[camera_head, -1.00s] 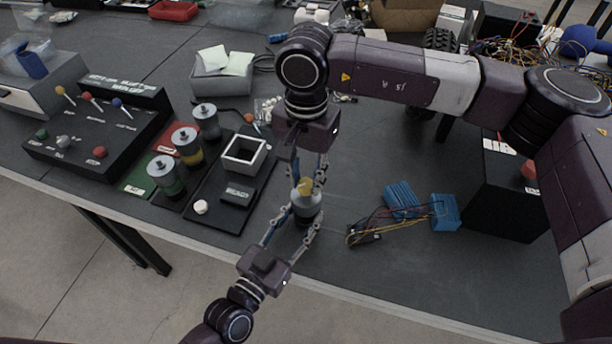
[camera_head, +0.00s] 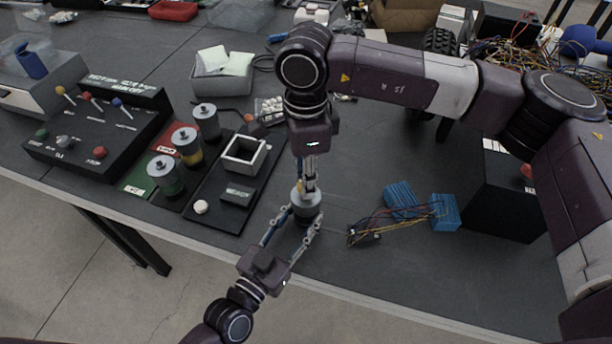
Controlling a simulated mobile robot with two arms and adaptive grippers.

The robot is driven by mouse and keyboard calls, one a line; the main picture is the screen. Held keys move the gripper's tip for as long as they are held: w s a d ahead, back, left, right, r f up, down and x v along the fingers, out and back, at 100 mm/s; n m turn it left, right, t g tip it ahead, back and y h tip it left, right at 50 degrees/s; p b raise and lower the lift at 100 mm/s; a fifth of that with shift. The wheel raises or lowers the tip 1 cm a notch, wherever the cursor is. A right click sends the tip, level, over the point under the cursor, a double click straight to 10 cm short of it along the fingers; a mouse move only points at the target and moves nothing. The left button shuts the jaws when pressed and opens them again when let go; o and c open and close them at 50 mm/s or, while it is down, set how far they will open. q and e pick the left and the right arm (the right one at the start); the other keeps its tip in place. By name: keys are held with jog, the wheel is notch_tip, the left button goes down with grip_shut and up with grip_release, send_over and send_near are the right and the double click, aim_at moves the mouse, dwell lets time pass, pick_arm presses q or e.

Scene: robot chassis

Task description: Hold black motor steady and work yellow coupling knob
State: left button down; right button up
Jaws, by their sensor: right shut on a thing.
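The motor (camera_head: 306,203), with a grey upper body and a dark base, stands upright on the table. My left gripper (camera_head: 304,213) reaches in from the lower left, and its fingers lie against both sides of the motor. My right gripper (camera_head: 308,185) points down from above and is shut on the yellow coupling knob (camera_head: 300,185) on top of the motor. The knob is mostly hidden by the fingers; only a sliver of yellow shows.
Left of the motor are a black tray (camera_head: 214,215) with a white-rimmed square box (camera_head: 244,154), several grey cylinders and a lever panel (camera_head: 97,135). To the right lie blue blocks (camera_head: 445,212) with wires and a black box (camera_head: 506,205). The table's front edge is close.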

jog(key=m, duration=0.5)
jog(key=shift+m, duration=2.6)
jog(key=shift+w, duration=0.1)
jog(key=o, duration=1.2)
jog(key=shift+c, duration=0.2)
notch_tip(320, 180, up, 12)
